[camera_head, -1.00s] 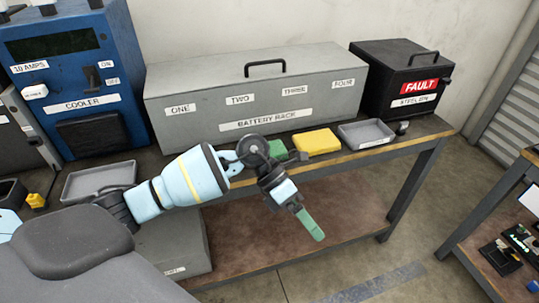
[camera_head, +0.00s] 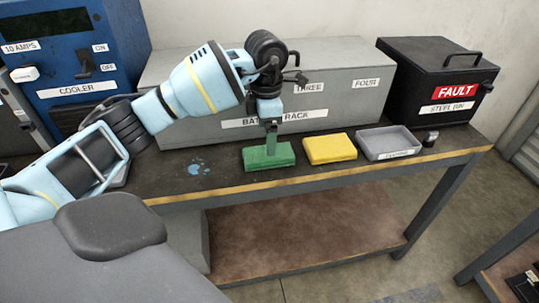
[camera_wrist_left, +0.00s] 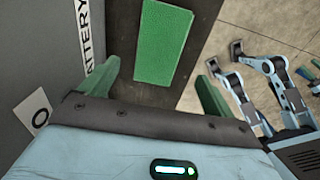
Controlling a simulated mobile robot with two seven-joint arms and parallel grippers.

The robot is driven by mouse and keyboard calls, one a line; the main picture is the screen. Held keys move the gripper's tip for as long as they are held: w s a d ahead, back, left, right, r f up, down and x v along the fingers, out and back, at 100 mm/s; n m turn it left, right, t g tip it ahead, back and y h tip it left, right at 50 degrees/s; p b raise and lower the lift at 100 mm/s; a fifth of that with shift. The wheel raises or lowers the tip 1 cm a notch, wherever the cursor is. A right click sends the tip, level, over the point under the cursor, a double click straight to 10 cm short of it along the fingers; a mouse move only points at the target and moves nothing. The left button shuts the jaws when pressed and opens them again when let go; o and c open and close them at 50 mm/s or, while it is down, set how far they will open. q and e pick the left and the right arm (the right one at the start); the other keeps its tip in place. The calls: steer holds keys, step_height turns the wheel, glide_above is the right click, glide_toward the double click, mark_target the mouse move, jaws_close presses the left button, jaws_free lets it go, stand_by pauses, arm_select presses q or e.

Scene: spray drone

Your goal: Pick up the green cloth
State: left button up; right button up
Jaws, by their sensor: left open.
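The green cloth (camera_head: 268,157) is a flat, folded green block on the dark bench top, near the front edge. It also shows in the left wrist view (camera_wrist_left: 163,42), beyond the fingers and roughly centred between them. My left gripper (camera_head: 271,140) points down over the cloth, its green fingers seen edge-on in the head view. In the left wrist view the gripper (camera_wrist_left: 158,72) is open, with its fingers wide apart and nothing between them. I cannot tell whether the fingertips touch the cloth. My right gripper is not in view.
A yellow block (camera_head: 330,148) and a grey tray (camera_head: 388,143) sit right of the cloth. The grey battery rack (camera_head: 340,92) stands close behind. A black fault box (camera_head: 440,80) is at the right, a blue cooler (camera_head: 65,55) at the left. A blue spill (camera_head: 196,168) lies left.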

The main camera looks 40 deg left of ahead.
mark_target(255, 158)
arm_select(q)
steer(key=shift+w+f, duration=0.15)
steer(key=shift+f, duration=1.5)
steer(key=shift+w+f, duration=0.1)
steer(key=shift+f, duration=1.55)
steer(key=c, duration=1.1)
